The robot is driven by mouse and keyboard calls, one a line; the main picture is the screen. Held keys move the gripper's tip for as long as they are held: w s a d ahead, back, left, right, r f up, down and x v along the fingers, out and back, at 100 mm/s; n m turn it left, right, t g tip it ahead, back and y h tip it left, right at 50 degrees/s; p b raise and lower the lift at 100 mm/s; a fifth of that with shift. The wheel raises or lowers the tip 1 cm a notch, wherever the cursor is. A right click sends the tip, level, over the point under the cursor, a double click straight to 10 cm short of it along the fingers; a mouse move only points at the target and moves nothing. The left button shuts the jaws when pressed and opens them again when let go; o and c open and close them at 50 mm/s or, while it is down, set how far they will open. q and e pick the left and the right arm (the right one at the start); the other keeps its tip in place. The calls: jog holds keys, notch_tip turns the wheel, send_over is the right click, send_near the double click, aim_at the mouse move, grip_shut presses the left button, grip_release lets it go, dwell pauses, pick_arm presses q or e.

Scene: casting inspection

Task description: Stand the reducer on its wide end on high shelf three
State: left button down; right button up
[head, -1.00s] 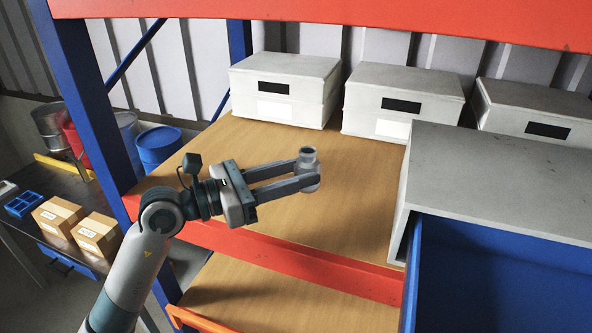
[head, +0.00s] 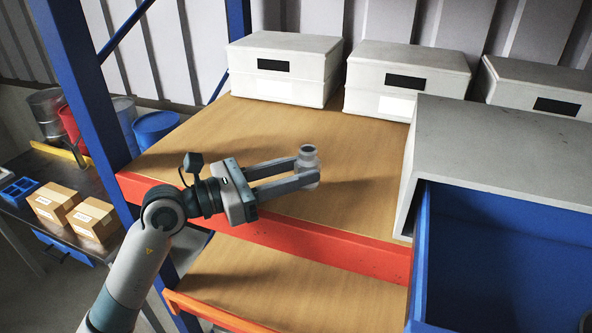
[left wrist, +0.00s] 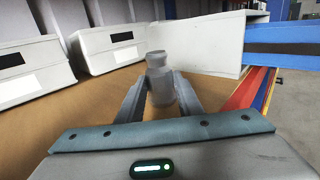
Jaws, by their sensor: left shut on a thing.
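The reducer (head: 308,158) is a small grey metal piece with a narrow neck at the top and a wider body below. My left gripper (head: 302,176) is shut on its wider body and holds it upright, narrow end up, over the wooden shelf (head: 230,120). In the left wrist view the reducer (left wrist: 160,82) stands between the two fingers (left wrist: 161,98), its neck clear above them. Whether its wide end touches the shelf or hangs above it I cannot tell. My right gripper is in neither view.
Several pale lidded boxes (head: 284,72) stand along the back of the shelf. A grey open-fronted housing (head: 510,145) with a blue bin (head: 470,250) is at the right. A red beam (head: 300,240) edges the shelf front. Bare wood lies around the reducer.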

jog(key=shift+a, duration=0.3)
pick_arm(q)
jog(key=shift+f, duration=0.2)
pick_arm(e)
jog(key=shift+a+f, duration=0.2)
pick_arm(q)
jog(key=c, duration=1.2)
grip_release()
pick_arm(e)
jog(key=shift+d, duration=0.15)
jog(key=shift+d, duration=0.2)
pick_arm(q)
jog(key=shift+a+f+b, duration=0.1)
jog(key=shift+a+b, duration=0.05)
jog(key=shift+b, duration=0.15)
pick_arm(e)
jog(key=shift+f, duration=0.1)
